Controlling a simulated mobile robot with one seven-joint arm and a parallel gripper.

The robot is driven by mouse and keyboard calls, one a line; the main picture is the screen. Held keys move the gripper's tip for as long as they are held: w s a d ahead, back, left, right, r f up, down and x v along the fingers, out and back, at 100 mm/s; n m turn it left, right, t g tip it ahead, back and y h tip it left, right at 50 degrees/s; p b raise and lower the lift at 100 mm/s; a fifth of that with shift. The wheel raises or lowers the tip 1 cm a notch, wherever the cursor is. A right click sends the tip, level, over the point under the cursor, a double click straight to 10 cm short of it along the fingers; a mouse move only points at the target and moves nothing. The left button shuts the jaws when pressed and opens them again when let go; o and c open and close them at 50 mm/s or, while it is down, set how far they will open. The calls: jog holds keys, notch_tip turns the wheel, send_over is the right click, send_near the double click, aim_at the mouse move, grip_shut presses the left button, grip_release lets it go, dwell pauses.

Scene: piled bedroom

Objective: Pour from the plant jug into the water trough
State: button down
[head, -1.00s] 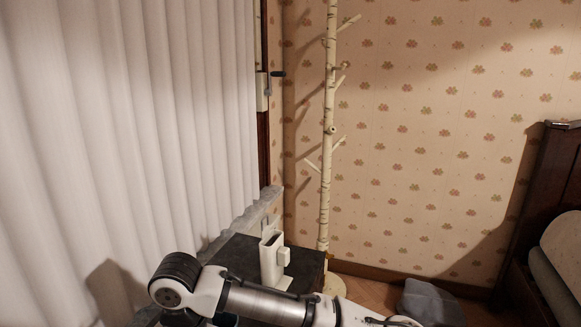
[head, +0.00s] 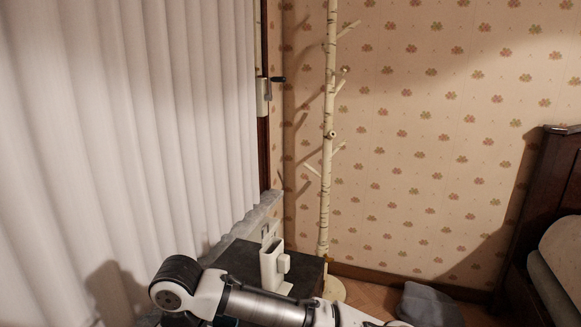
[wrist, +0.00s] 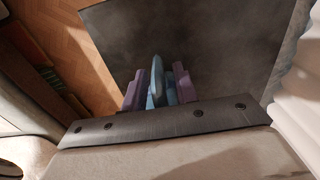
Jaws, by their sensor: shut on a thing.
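My gripper (wrist: 157,95) is at the lower middle of the wrist view, its two purple fingers shut on a narrow blue thing, which I take to be the plant jug (wrist: 157,75). Only a thin upright blue part of it shows. Its spout and contents cannot be made out. The gripper is below the picture edge in the head view. A white upright box-like vessel with a dark open top and a small block on its side, seemingly the water trough (head: 268,268), stands on the dark table. It cannot be picked out in the wrist view.
The dark tabletop (head: 240,254) is bare around the white vessel; a dark top (wrist: 220,50) also fills the wrist view. A white curtain (head: 130,130) hangs left. A birch coat stand (head: 326,200) rises behind. A grey cushion-like thing (head: 430,304) lies on the floor near the bed.

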jog(key=shift+r+p, duration=0.6)
jog(key=shift+r, duration=0.05)
dwell(0.5)
jog(key=shift+r+p, duration=3)
jog(key=shift+p, duration=0.35)
jog(key=shift+f, duration=0.1)
